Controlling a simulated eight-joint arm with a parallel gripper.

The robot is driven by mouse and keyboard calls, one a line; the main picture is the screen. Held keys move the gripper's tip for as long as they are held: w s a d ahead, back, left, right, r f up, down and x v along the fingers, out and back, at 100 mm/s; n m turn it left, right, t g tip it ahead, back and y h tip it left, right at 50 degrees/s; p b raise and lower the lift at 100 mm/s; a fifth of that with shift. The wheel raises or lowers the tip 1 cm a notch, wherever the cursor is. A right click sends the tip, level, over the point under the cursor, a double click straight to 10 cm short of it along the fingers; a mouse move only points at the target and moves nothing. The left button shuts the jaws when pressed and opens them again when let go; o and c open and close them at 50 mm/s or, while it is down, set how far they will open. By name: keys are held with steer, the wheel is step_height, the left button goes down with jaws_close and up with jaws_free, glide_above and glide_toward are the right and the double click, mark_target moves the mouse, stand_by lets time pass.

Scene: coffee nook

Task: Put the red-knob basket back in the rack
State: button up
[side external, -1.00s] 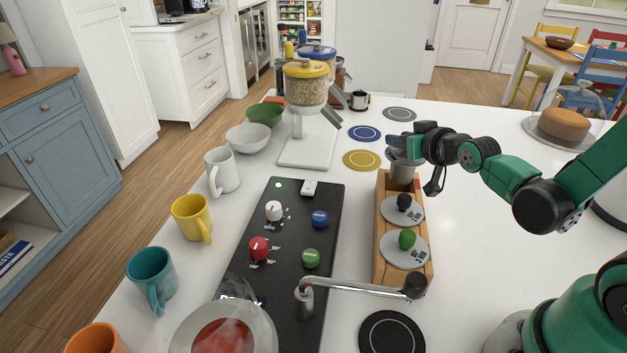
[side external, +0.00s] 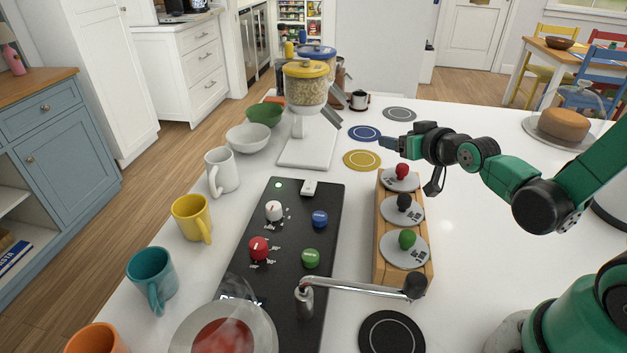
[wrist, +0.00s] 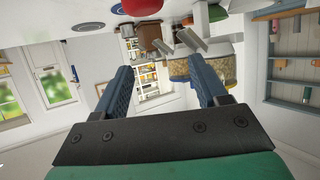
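The red-knob basket (side external: 401,181) sits in the far slot of the wooden rack (side external: 379,255). Its grey disc lid lies level with the rack top, its red knob points up, and its body is hidden inside. The black-knob and green-knob baskets stand in the two nearer slots. My gripper (side external: 391,142) is just above and behind the red knob, apart from it. In the wrist view my gripper (wrist: 162,82) has its two blue fingers spread with nothing between them. The red knob (wrist: 140,8) shows at the top edge of that view.
A black control panel (side external: 285,245) with knobs lies left of the rack, and a metal swing arm (side external: 350,287) reaches across the rack's near end. A yellow-lidded grinder (side external: 305,85) stands behind. The counter right of the rack is clear.

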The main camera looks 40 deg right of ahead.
steer(key=shift+v, duration=2.55)
step_height(320, 180, up, 7)
steer(key=s+a+f+n+g+y, duration=0.3)
steer(key=a+f+g, duration=0.3)
steer(key=a, duration=0.2)
steer(key=shift+s+y, duration=0.3)
steer(key=shift+s, duration=0.6)
steer(key=shift+f, duration=0.15)
